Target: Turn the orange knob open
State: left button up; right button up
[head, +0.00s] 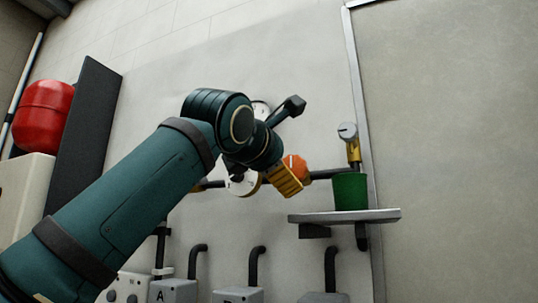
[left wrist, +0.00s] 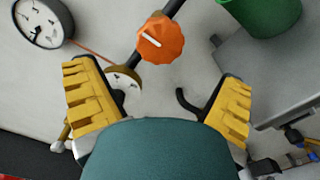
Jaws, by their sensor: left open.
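The orange knob (head: 297,166) sits on a dark horizontal pipe on the wall, partly hidden behind my left gripper in the head view. In the left wrist view the knob (left wrist: 160,40) shows whole, with a white line mark on its face. My left gripper (head: 284,181) has yellow fingers and is close to the knob in the head view. In the left wrist view the two fingers (left wrist: 158,92) are wide apart with nothing between their tips, and the knob lies beyond them, near the top. I cannot tell whether any finger touches the knob. My right gripper is not in view.
A green bucket (head: 350,191) stands on a grey shelf (head: 345,216) right of the knob, below a brass tap (head: 353,149). A gauge (left wrist: 42,23) is left of the knob. Grey boxes (head: 174,291) line the wall below. A red tank (head: 43,108) is far left.

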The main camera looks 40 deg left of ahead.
pick_arm(q)
jog(key=shift+v, duration=2.25)
